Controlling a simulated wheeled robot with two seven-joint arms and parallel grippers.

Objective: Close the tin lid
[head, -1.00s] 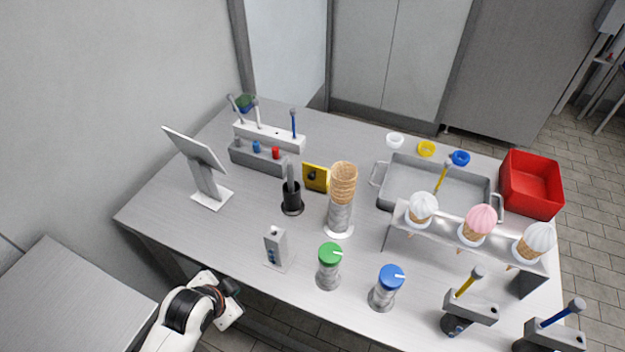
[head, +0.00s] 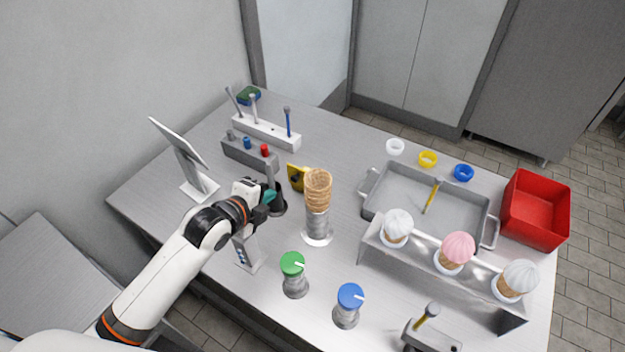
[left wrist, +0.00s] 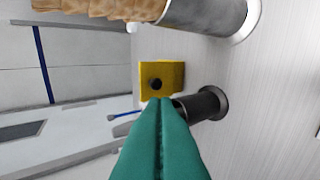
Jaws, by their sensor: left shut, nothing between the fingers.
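The yellow tin (head: 294,177) stands behind the cone stack. In the left wrist view it is a yellow square face (left wrist: 172,72) with a dark round spot; I cannot clearly tell lid from body. My left gripper (head: 270,196) has teal fingers, pressed together and empty, just in front of the tin in the head view. In the left wrist view the fingertips (left wrist: 160,100) overlap the tin's lower edge; I cannot tell whether they touch it. My right gripper is not in view.
A dark cylindrical holder (head: 279,208) stands close beside my left fingers. A stack of cones (head: 318,190) on a metal stand is just right of the tin. A grey rack (head: 235,152) stands behind. A metal tray (head: 405,190) lies further right.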

